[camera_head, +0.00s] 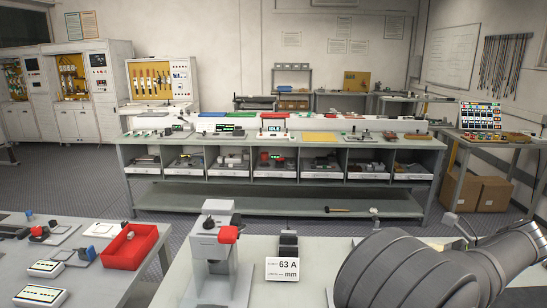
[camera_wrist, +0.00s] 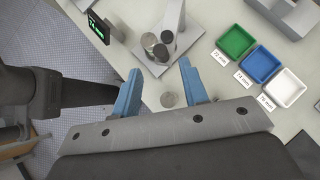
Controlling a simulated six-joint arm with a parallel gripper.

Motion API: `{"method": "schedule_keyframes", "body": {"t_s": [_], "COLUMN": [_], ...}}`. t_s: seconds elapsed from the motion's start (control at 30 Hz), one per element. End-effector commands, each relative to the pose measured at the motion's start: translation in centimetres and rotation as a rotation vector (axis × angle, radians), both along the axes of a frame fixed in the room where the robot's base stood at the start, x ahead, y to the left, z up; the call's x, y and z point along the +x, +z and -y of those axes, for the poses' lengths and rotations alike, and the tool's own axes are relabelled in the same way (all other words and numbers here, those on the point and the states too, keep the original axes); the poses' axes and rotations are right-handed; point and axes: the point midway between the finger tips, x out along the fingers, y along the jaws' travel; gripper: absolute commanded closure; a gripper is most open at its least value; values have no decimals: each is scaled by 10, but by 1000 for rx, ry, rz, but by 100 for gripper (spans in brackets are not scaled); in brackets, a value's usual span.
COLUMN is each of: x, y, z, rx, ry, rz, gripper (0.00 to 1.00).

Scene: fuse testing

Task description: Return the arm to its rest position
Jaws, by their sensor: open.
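My gripper (camera_wrist: 160,68) shows in the wrist view with its two blue fingers spread apart and nothing held between them. Below the gap lies a small round grey disc (camera_wrist: 168,99) on the light table top. Just ahead of the fingertips stands a grey fixture (camera_wrist: 172,28) on a plate, with round metal ends beside its post. In the head view my arm's grey ribbed links fill the lower right, and the gripper itself is not visible there.
Green (camera_wrist: 236,40), blue (camera_wrist: 260,64) and white (camera_wrist: 286,88) trays with labels stand right of the fixture. A small display (camera_wrist: 97,28) is upper left.

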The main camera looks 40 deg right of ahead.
Motion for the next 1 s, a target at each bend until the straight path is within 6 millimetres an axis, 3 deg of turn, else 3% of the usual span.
{"method": "schedule_keyframes", "body": {"t_s": [0.4,0.9,0.93,1.0], "x": [58,57,57,57], "y": [-59,-56,-56,-56], "z": [-14,-25,-25,-25], "rx": [3,1,1,1], "ry": [-2,-100,-100,-100], "rz": [-1,0,0,0], "gripper": [60,60,58,44]}}
